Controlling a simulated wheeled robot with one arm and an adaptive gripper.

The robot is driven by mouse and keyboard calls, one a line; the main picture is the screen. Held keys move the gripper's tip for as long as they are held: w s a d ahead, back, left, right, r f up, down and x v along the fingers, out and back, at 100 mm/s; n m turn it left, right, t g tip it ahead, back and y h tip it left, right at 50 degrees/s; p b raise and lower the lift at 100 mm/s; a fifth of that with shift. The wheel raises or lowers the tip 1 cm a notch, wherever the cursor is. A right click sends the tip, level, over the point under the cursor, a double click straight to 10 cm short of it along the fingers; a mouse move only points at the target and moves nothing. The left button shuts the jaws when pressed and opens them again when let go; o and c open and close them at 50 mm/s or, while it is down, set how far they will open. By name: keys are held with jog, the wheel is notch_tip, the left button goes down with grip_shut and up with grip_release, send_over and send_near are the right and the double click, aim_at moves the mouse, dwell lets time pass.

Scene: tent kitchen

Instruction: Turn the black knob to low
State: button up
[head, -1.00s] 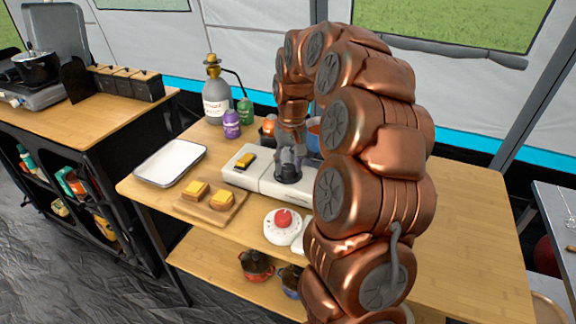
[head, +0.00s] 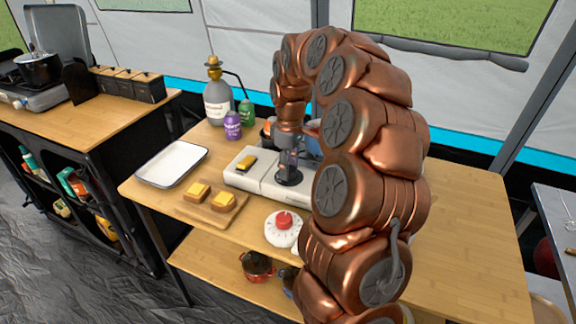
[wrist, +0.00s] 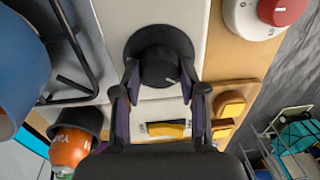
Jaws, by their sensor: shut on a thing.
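The black knob (wrist: 160,66) is round with a wide base and a small white mark on its top. It sits on the white stove panel (head: 243,182). My gripper (wrist: 160,88) has one finger on each side of the knob and is shut on it. In the head view my gripper (head: 289,168) reaches down onto the knob, whose dark base (head: 288,179) shows below the fingers. I cannot read any low marking beside the knob.
A yellow and black switch (head: 246,161) is on the same panel. A white dial with a red knob (head: 283,222) stands in front. A board with bread and cheese (head: 232,209) and a white tray (head: 187,174) are to the left. A gas bottle (head: 217,105) stands behind.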

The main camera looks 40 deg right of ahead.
jog(key=shift+s+f+n, duration=0.1)
jog(key=shift+n, duration=0.6)
jog(key=o, duration=1.1)
jog(key=shift+o, duration=0.2)
jog(key=shift+r, duration=0.65)
notch_tip(320, 180, up, 11)
jog(key=shift+w+d, duration=0.25)
